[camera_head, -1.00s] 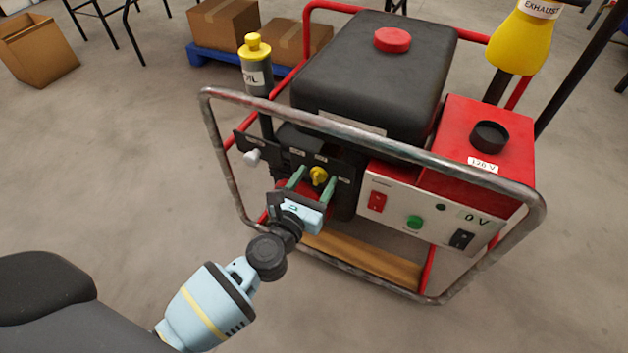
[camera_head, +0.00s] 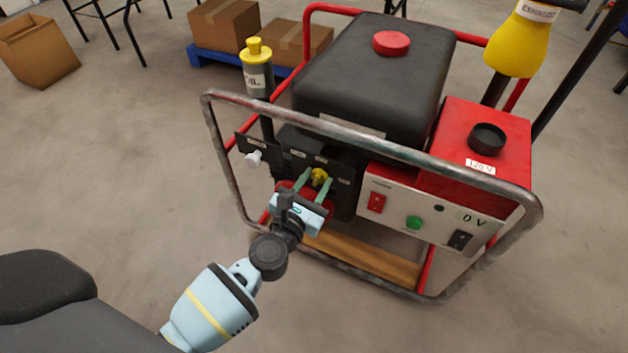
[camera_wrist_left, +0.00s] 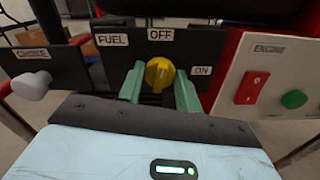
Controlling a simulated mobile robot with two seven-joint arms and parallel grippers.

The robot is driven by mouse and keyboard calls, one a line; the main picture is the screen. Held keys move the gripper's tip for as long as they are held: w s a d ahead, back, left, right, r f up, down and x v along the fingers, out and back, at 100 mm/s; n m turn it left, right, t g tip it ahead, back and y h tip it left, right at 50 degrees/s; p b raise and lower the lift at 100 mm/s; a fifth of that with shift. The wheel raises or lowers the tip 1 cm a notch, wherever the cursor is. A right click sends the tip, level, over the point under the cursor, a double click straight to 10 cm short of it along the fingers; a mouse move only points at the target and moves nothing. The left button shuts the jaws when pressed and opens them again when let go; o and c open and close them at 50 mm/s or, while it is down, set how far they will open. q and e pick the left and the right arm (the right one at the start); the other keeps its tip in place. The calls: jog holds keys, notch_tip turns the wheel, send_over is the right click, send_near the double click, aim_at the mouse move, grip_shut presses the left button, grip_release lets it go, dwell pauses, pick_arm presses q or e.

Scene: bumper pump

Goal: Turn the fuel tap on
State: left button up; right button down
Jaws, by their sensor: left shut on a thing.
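The yellow fuel tap (camera_head: 319,177) is on the black panel at the front of the generator. In the left wrist view the tap (camera_wrist_left: 160,72) sits below the OFF label (camera_wrist_left: 161,34), with the FUEL label (camera_wrist_left: 112,40) to its left and the ON label (camera_wrist_left: 202,70) to its lower right. A pale mark on the knob points roughly up, towards OFF. My left gripper (camera_head: 314,184) reaches the panel from the front, its green fingers either side of the tap and shut on it. My right gripper is not in view.
A grey tube frame (camera_head: 370,150) runs around the generator, above my left gripper. A white choke knob (camera_wrist_left: 32,85) is left of the tap. The red engine switch (camera_wrist_left: 252,87) and green button (camera_wrist_left: 293,99) are to its right. Open floor lies to the left.

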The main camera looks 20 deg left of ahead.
pick_arm(q)
jog(key=m+p, duration=0.1)
jog(key=m, duration=0.3)
jog(key=shift+m, duration=0.3)
jog(key=m+p, duration=0.1)
jog(key=m, duration=0.1)
jog(key=shift+m, duration=0.3)
jog(key=m, duration=0.2)
jog(key=shift+m+p, duration=0.35)
jog(key=shift+m, duration=0.05)
jog(key=m+p, duration=0.1)
jog(key=m, duration=0.2)
jog(key=shift+m, duration=1.1)
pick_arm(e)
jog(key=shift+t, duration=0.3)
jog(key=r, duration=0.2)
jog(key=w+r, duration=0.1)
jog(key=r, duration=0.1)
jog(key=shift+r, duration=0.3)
pick_arm(q)
jog(key=shift+m, duration=0.3)
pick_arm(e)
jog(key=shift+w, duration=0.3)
